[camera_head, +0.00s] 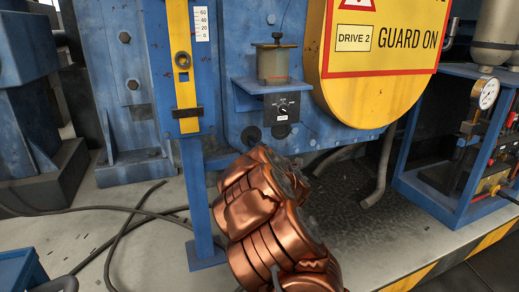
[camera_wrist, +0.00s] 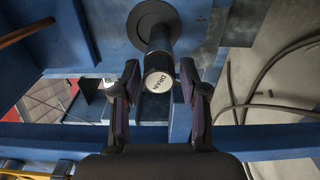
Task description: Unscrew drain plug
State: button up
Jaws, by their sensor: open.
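The drain plug (camera_wrist: 158,80) shows in the wrist view as a dark round stem with a pale end face marked "DRAIN". It sticks out from a round dark flange (camera_wrist: 153,23) on a blue surface. My gripper (camera_wrist: 160,74) is open, with one finger on each side of the plug's labelled end. A small gap shows between the plug and each fingertip, so the fingers look apart from it. In the head view my copper-coloured arm covers the area below the panel, and my gripper is hidden there. I cannot make out the plug for certain in that view.
A control box with a knob (camera_head: 282,107) hangs under a small shelf holding a cup-like vessel (camera_head: 273,64). A yellow guard (camera_head: 372,95) stands to its right. A blue post (camera_head: 201,200) is close left of my arm. Dark cables (camera_head: 120,222) lie on the floor.

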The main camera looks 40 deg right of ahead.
jog(key=shift+r+m+p, duration=0.15)
jog(key=shift+m+p, duration=2.15)
jog(key=shift+p, duration=0.35)
jog(key=shift+m+p, duration=2.2)
jog(key=shift+p, duration=0.5)
jog(key=shift+m+p, duration=2.3)
jog(key=shift+p, duration=0.2)
jog(key=shift+m+p, duration=1)
jog(key=shift+m+p, duration=0.5)
jog(key=shift+m, duration=0.1)
jog(key=shift+m+p, duration=0.55)
jog(key=shift+m, duration=0.15)
jog(key=shift+c, duration=0.2)
